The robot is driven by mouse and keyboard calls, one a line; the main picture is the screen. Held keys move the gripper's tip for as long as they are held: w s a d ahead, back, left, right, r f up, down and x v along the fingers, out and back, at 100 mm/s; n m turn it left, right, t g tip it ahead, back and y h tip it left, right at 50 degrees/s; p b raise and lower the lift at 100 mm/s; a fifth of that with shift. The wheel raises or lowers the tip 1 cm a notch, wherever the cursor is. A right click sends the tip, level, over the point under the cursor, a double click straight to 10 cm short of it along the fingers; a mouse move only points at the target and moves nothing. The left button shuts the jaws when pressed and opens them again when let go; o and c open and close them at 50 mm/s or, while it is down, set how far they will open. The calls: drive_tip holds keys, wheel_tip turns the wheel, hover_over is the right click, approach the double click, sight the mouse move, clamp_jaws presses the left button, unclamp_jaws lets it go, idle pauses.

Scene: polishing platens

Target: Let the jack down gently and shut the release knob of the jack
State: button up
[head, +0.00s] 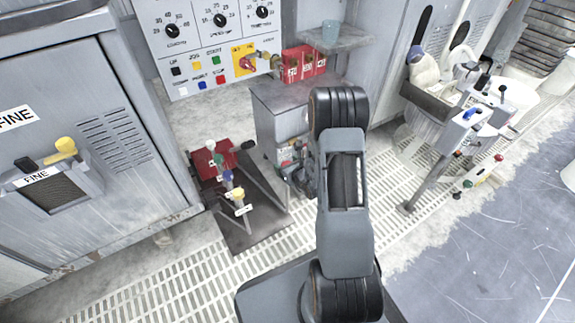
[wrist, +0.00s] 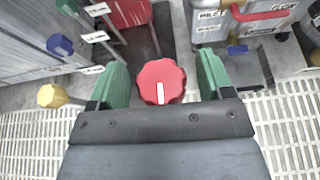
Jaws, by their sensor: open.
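In the wrist view a red fluted knob (wrist: 161,82) with a white line on its face lies between the two fingers of my gripper (wrist: 161,84). The green finger pads stand apart, one on each side, with a gap to the knob. The white line points toward the gripper's palm. A red body (wrist: 128,10), probably of the jack, shows behind the knob at the top; its lift height cannot be told. In the head view a red body (head: 207,160) sits on a dark plate by the levers. My arm hides the gripper and knob there.
Tagged levers with a blue knob (wrist: 60,45) and a yellow knob (wrist: 52,95) stand left of my gripper. A grey bench (head: 285,95) with red boxes (head: 303,63) stands behind. White floor grating (head: 150,285) lies open in front. Labelled grey containers (wrist: 210,22) lie at upper right.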

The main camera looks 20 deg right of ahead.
drive_tip(key=p+v, duration=0.6)
drive_tip(key=v, duration=0.7)
drive_tip(key=shift+s+p, duration=0.3)
drive_tip(key=shift+s, duration=0.1)
drive_tip(key=shift+r, duration=0.1)
